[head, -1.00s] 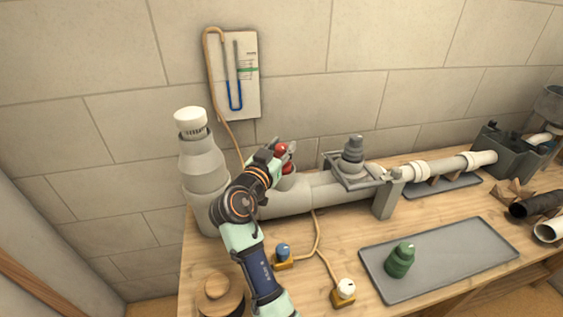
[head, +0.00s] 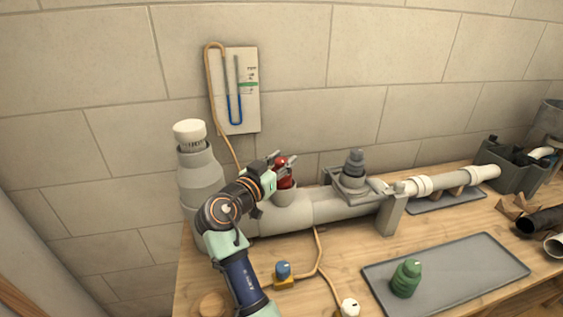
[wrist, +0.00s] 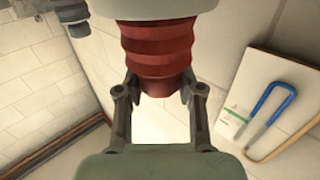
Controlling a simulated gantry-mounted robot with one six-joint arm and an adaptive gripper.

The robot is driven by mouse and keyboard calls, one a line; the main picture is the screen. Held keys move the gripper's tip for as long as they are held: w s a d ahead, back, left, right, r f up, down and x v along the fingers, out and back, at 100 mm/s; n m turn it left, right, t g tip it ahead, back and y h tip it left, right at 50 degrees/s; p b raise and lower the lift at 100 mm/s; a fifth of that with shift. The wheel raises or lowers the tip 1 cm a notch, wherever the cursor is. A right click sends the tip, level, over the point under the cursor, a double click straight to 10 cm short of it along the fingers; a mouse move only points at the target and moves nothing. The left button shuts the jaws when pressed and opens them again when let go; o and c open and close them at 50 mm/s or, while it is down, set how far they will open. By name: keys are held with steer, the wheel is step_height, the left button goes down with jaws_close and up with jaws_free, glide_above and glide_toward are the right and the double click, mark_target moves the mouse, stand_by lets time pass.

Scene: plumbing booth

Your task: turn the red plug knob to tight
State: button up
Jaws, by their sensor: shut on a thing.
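The red plug (head: 285,183) stands upright in a short grey branch on top of the pipe (head: 318,208). Its ribbed red body fills the upper middle of the wrist view (wrist: 158,48), which shows it upside down. My gripper (head: 285,160) reaches in from the left at the plug's top. In the wrist view its two fingers (wrist: 160,92) lie on either side of the knob end, shut on it. The fingers partly hide the knob in the head view. I cannot read any tightness mark on it.
A U-tube gauge (head: 238,90) hangs on the wall, its hose running down behind my arm. A white-capped pipe (head: 190,132) stands left. A grey plug (head: 354,165) sits right along the pipe. A blue-knobbed valve (head: 283,270) and green plug (head: 406,279) are in front.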

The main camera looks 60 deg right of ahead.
steer(key=shift+f, duration=0.2)
steer(key=o, duration=1.2)
steer(key=shift+r, duration=0.1)
steer(key=a, duration=0.8)
steer(key=w+a, duration=0.1)
steer(key=a, duration=0.3)
steer(key=shift+w, duration=0.1)
steer(key=shift+d+r, duration=0.1)
